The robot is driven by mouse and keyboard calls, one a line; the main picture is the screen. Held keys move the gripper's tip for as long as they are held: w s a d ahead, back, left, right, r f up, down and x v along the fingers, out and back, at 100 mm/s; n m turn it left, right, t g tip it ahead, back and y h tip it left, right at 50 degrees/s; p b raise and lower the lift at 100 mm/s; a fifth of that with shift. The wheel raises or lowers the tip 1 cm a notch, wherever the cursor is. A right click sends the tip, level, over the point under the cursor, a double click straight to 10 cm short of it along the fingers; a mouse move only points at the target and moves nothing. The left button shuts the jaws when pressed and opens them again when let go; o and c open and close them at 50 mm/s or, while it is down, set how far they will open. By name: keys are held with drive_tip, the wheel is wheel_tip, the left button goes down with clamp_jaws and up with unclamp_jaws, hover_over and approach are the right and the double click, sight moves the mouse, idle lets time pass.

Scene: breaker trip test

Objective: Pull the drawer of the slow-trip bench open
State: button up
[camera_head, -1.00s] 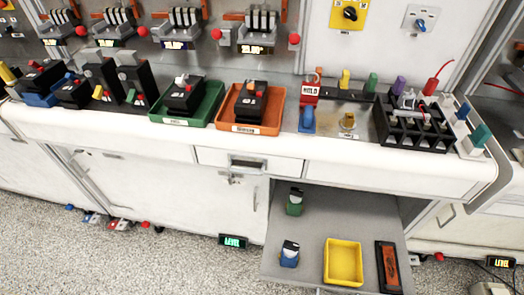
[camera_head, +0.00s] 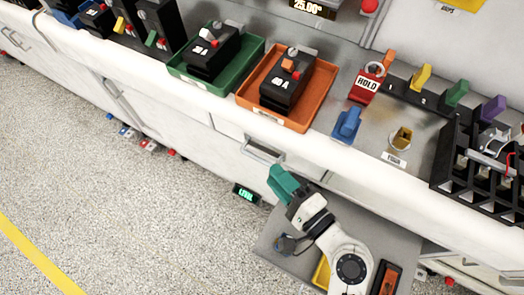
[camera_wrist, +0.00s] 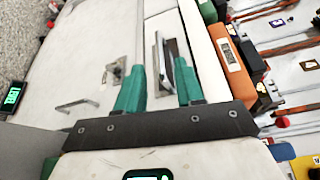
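The bench drawer (camera_head: 228,128) is a white front under the worktop edge, with a grey handle (camera_head: 262,150). It looks flush with the bench. My gripper (camera_head: 283,182) has teal fingers and is just below and in front of the handle in the head view. In the wrist view my gripper (camera_wrist: 161,68) is open, its fingers apart. The handle (camera_wrist: 172,52) shows beyond and between the fingertips, closer to the right finger. I cannot tell if they touch. No object is held. My arm hides part of the shelf below.
A pulled-out grey shelf (camera_head: 275,235) juts out under my arm, with a yellow tray (camera_head: 321,272) partly hidden. Green (camera_head: 190,72) and orange (camera_head: 316,108) trays holding breakers stand on the worktop above. A cabinet door latch (camera_wrist: 113,72) is left of the fingers.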

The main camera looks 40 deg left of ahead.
sight(258, 158)
drive_tip(key=a, duration=0.5)
drive_tip(key=w+a, duration=0.1)
drive_tip(key=a, duration=0.1)
drive_tip(key=shift+a+f+p, duration=0.15)
drive_tip(key=shift+f+p, duration=0.15)
drive_tip(key=shift+p, duration=0.1)
clamp_jaws()
